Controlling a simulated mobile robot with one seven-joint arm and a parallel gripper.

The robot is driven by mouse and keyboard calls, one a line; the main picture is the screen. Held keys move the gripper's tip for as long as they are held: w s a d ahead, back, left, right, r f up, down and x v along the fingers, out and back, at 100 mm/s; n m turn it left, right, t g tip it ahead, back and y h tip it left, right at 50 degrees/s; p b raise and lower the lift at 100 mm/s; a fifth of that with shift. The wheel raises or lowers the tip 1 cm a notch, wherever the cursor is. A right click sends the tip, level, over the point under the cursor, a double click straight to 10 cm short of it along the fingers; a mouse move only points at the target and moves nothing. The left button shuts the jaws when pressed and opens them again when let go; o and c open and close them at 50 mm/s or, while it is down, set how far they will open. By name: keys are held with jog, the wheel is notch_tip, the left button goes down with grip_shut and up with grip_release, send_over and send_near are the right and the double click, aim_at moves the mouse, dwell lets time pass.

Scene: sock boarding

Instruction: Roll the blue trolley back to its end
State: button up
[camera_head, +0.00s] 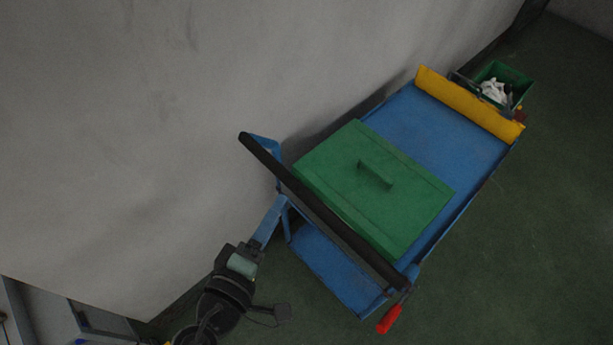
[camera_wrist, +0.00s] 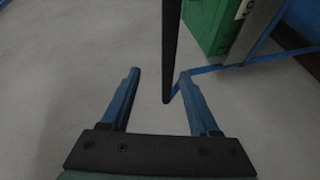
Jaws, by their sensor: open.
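The blue trolley (camera_head: 436,131) stands on the floor along the wall, with a black push bar (camera_head: 330,215) at its near end and a yellow board (camera_head: 469,104) at its far end. A green lidded box (camera_head: 375,187) sits on its deck. My gripper (camera_head: 276,208) is at the left part of the push bar, partly hidden there. In the wrist view, my gripper (camera_wrist: 158,74) is open, its two blue fingers apart. The black bar (camera_wrist: 169,50) runs down into the gap between them. I cannot tell whether a finger touches it.
A green bin (camera_head: 508,77) with white cloth stands past the yellow board. A red grip (camera_head: 389,319) sticks out at the trolley's near right corner. The grey wall (camera_head: 200,100) runs close along its left side. Green floor (camera_head: 530,240) is clear to the right.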

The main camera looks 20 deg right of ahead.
jog(key=w+d+f+n+p, duration=0.1)
jog(key=w+d+f, duration=0.3)
jog(key=d, duration=0.6)
jog(key=shift+w+f+h, duration=0.15)
jog(key=shift+w+h, duration=0.25)
jog(key=shift+w, duration=0.75)
grip_shut()
dwell(0.4)
